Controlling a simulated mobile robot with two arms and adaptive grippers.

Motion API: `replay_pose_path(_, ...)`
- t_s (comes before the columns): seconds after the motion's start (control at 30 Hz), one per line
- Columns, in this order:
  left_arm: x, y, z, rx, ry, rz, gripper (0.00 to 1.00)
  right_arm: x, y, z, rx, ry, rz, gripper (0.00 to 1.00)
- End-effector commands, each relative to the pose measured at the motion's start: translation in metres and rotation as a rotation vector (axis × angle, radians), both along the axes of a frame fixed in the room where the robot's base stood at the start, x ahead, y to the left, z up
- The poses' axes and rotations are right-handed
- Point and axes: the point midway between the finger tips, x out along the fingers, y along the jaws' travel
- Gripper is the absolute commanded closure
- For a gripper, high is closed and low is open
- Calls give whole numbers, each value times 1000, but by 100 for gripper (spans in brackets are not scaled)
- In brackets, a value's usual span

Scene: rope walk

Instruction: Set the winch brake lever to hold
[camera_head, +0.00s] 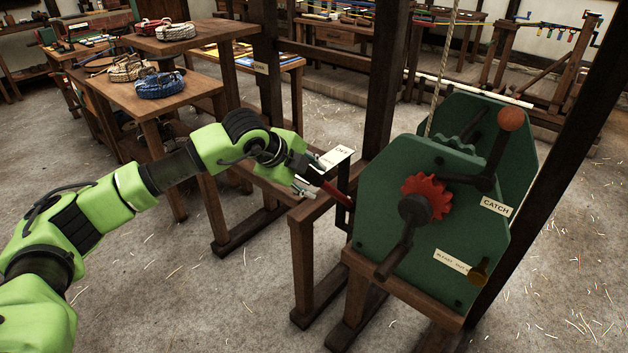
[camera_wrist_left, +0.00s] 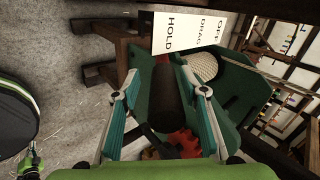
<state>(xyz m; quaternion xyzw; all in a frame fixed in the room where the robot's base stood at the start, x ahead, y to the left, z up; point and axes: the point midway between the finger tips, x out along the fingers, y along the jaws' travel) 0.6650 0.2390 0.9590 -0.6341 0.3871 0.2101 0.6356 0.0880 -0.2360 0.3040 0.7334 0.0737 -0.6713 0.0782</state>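The winch (camera_head: 445,255) is a green-cheeked machine on a wooden stand, right of centre in the head view. My left gripper (camera_head: 310,183) is at the outer end of the lever. In the wrist view its fingers (camera_wrist_left: 160,88) are apart, with a dark cylinder, apparently the lever grip, between them.
A crank (camera_head: 398,245), a red ratchet wheel (camera_head: 427,196) and a knobbed arm (camera_head: 493,150) by the CATCH label are on the winch front. Wooden posts (camera_head: 387,75) rise behind. Tables with rope coils (camera_head: 160,84) stand at the left. Floor is clear at front left.

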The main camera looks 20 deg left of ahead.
Motion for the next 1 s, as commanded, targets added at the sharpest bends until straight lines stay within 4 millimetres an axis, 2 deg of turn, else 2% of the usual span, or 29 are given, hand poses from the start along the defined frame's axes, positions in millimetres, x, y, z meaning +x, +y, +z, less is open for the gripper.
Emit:
replay_pose_path(0.3, -41, 16, 52, 3, -4, 1, 60, 2, 1, 0, 0, -2, 0, 100)
replay_pose_path(0.5, -60, 22, 73, 1, -1, 0, 60, 2, 1, 0, 1, -3, 0, 100)
replay_pose_path(0.67, -65, 24, 80, 1, 0, 1, 60, 2, 1, 0, 1, -3, 0, 100)
replay_pose_path(1.0, -66, 24, 80, 1, 0, 0, 60, 2, 1, 0, 1, -3, 0, 100)
